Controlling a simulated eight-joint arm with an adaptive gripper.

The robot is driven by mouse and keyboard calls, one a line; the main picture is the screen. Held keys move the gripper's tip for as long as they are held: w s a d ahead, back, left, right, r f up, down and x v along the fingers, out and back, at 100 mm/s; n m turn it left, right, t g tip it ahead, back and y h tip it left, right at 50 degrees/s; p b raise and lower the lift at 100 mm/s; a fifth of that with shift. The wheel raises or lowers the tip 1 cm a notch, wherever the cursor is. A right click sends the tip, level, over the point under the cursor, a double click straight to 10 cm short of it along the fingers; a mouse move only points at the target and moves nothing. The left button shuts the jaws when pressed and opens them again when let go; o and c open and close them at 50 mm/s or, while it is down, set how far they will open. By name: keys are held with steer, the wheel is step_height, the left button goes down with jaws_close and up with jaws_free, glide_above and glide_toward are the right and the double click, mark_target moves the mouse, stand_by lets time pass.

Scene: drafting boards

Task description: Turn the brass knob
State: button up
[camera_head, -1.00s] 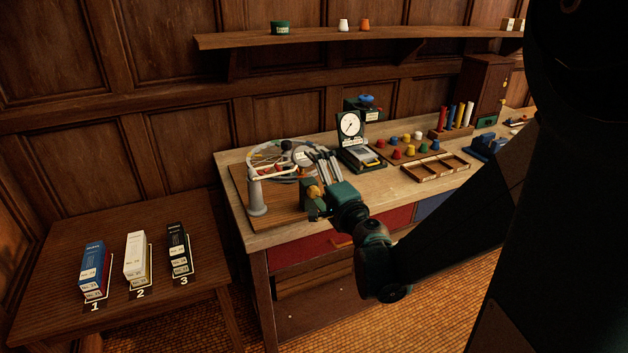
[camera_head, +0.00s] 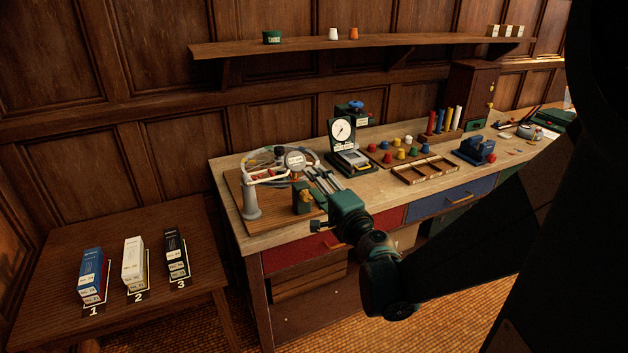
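The brass knob (camera_head: 306,196) sits on the front of a dark green block (camera_head: 300,208) on the wooden board at the bench's left end. My gripper (camera_head: 320,226) is at the bench's front edge, to the right of and lower than the knob in the picture. A gap shows between my gripper and the knob, and nothing is seen held. One dark finger points left; the other is not clear, so I cannot tell its opening. The knob's turn angle is too small to read.
A round gauge (camera_head: 295,159), a grey post (camera_head: 251,200) and hoses stand close around the green block. A dial instrument (camera_head: 341,131) stands farther right. A side table (camera_head: 150,315) at left holds three boxes. The red drawer (camera_head: 300,253) front is below the bench edge.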

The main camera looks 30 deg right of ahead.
steer(key=shift+s+f, duration=0.1)
steer(key=shift+s, duration=2.1)
steer(key=s+a+f+n+g+y+p, duration=0.1)
steer(key=s+a+n+g+y, duration=0.2)
steer(key=a+n, duration=0.4)
steer(key=s+a+f+n+g+y+p, duration=0.1)
steer(key=s+a+n+g, duration=0.25)
steer(key=a, duration=0.55)
steer(key=s+d+f+n+g+h, duration=0.1)
steer(key=s+n+g+h, duration=0.3)
steer(key=s, duration=1.1)
steer(key=shift+s+d+f+n+p, duration=0.2)
steer(key=shift+s+d+n+p, duration=0.25)
steer(key=shift+n, duration=1.1)
